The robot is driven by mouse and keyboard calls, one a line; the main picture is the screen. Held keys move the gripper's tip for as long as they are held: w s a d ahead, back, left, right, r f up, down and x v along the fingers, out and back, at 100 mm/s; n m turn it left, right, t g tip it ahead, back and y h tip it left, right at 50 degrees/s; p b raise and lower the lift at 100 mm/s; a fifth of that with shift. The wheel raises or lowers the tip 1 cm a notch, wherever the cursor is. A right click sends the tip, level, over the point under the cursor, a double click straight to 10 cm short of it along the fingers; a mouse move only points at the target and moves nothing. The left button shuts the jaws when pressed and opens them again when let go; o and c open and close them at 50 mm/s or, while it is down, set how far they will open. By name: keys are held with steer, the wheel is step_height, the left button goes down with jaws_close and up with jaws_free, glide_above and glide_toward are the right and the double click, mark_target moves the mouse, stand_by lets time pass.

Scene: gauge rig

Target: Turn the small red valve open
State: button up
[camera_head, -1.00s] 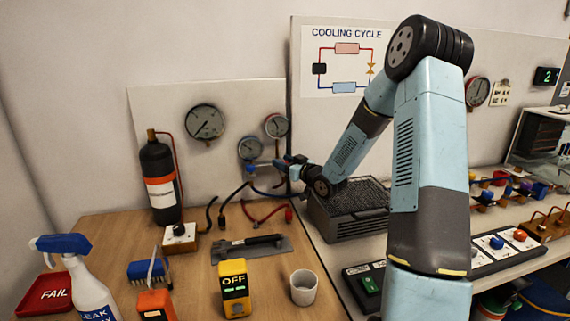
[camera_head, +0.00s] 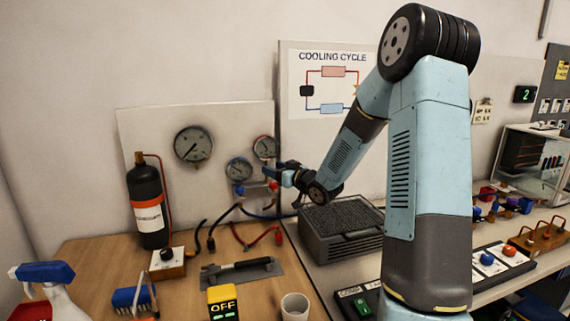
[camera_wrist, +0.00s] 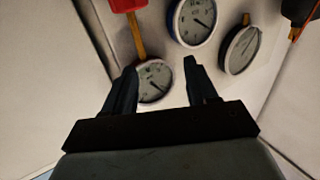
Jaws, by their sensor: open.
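The small red valve (camera_head: 273,186) shows as a small red spot on the gauge manifold, just below my gripper's tip in the head view. A red handle on a brass stem (camera_wrist: 128,5), probably this valve, is cut off at the top left of the wrist view, beyond and left of the left finger. I cannot tell whether a finger touches the valve.
A blue valve (camera_head: 239,190) is left of the red one. Small gauges (camera_head: 239,169) and a large gauge (camera_head: 194,145) hang on the board. Hoses (camera_head: 231,213) droop below. A black cylinder (camera_head: 147,205) stands left, and a grey finned unit (camera_head: 340,228) sits below my forearm.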

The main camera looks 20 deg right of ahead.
steer(key=s+r, duration=0.6)
steer(key=s, duration=0.5)
steer(key=shift+w+r, duration=0.1)
steer(key=s+d+r+m+g+h, duration=0.2)
steer(key=s+h, duration=0.3)
steer(key=s, duration=0.2)
steer(key=s+d+r+m+g+h, duration=0.2)
steer(key=s+m+g+h, duration=0.1)
steer(key=s+h, duration=0.3)
steer(key=s+a+g+y, duration=0.1)
steer(key=s+g, duration=0.1)
steer(key=s, duration=0.7)
steer(key=s+a+f+g+y, duration=0.1)
steer(key=s+a+g, duration=0.1)
steer(key=s, duration=0.7)
steer(key=shift+s+a+f+m+g+y, duration=0.3)
steer(key=shift+s+g, duration=0.05)
steer(key=shift+g, duration=0.25)
